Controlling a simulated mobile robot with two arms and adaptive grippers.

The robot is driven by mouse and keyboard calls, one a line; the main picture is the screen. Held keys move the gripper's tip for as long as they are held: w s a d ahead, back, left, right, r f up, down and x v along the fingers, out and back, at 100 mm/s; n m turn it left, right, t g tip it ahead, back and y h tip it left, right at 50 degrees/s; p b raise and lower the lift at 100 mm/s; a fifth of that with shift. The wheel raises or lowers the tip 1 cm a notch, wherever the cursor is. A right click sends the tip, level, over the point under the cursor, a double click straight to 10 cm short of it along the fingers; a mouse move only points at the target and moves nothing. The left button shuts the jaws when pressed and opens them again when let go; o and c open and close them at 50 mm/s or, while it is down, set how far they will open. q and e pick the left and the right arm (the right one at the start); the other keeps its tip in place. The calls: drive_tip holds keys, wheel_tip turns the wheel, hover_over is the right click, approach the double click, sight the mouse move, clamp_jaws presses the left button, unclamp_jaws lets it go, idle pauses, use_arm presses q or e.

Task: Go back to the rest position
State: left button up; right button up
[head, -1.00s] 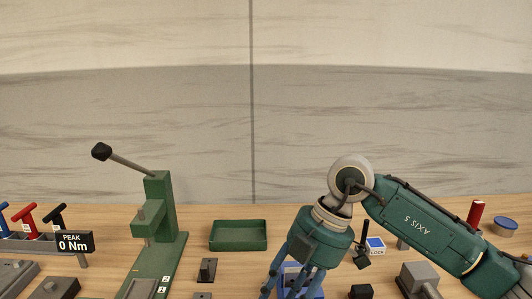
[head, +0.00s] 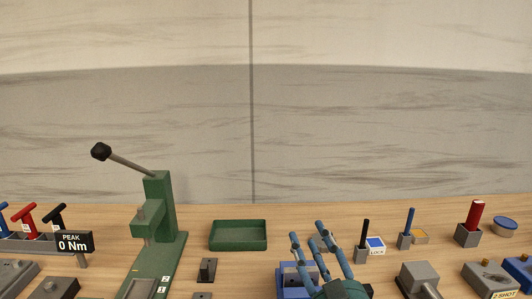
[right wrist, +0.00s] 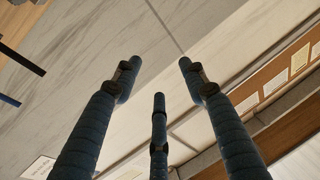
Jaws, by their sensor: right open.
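My right gripper (head: 322,246) shows at the bottom of the head view, with its blue fingers pointing up and spread apart. It is open and holds nothing. In the right wrist view the spread fingers of the right gripper (right wrist: 158,85) have only the wall and a board with papers beyond them. In the head view the fingers stand in front of a blue block (head: 290,275) and partly hide it. My left gripper does not show.
A green lever press (head: 160,210) and a green tray (head: 238,235) stand on the wooden table (head: 300,215). T-handled tools (head: 30,222) and a "PEAK 0 Nm" display (head: 74,242) are at left. A red cylinder (head: 475,213) and grey fixtures (head: 418,279) are at right.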

drive_tip(key=s+d+f+m+g+h, duration=0.15)
drive_tip(key=s+d+f+g, duration=0.3)
drive_tip(key=f, duration=0.65)
drive_tip(key=s+d+f+g+h, duration=0.35)
drive_tip(key=s+f, duration=0.25)
drive_tip(key=f, duration=0.5)
drive_tip(key=s+d+f+n+g, duration=0.1)
drive_tip(key=s+f+g, duration=0.4)
drive_tip(key=s, duration=0.5)
drive_tip(key=s+d+f+n+g, duration=0.25)
drive_tip(key=s+f, duration=0.45)
drive_tip(key=s, duration=0.4)
wheel_tip(320, 180, down, 27)
drive_tip(key=s+g, duration=0.2)
drive_tip(key=s+d+f+g, duration=0.1)
drive_tip(key=s+d+f, duration=0.1)
drive_tip(key=s+f, duration=1.3)
drive_tip(key=shift+s+d+f+m, duration=0.2)
drive_tip(key=shift+s+f+m, duration=0.1)
drive_tip(key=shift+s, duration=0.3)
